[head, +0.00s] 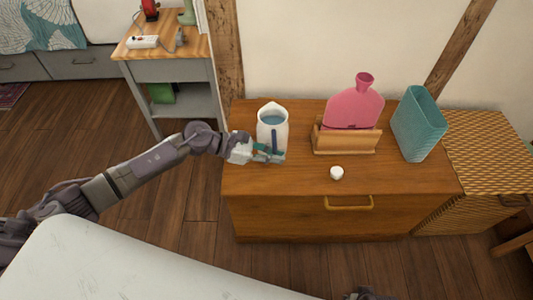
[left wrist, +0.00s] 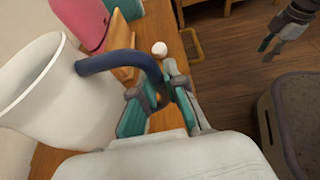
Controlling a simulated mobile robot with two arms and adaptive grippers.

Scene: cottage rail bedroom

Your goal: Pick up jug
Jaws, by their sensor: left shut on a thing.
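The jug (head: 264,117) is white with a blue handle and bluish inside. It stands upright at the left end of the wooden chest's top in the head view. In the left wrist view the jug (left wrist: 40,90) fills the left side, and its dark blue handle (left wrist: 125,62) curves toward the fingers. My left gripper (head: 270,156) is at the jug's front, low on the handle side. In the left wrist view the left gripper (left wrist: 155,100) is shut on the handle, with a finger on each side. My right gripper (left wrist: 275,35) shows at the top right; its fingers appear slightly apart.
The wooden chest (head: 290,185) also holds a pink bottle (head: 354,105) in a wooden holder (head: 345,143), a teal vase (head: 418,125) and a small white round thing (head: 337,173). A wicker box (head: 490,150) stands to the right. A grey side table (head: 165,70) stands behind left.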

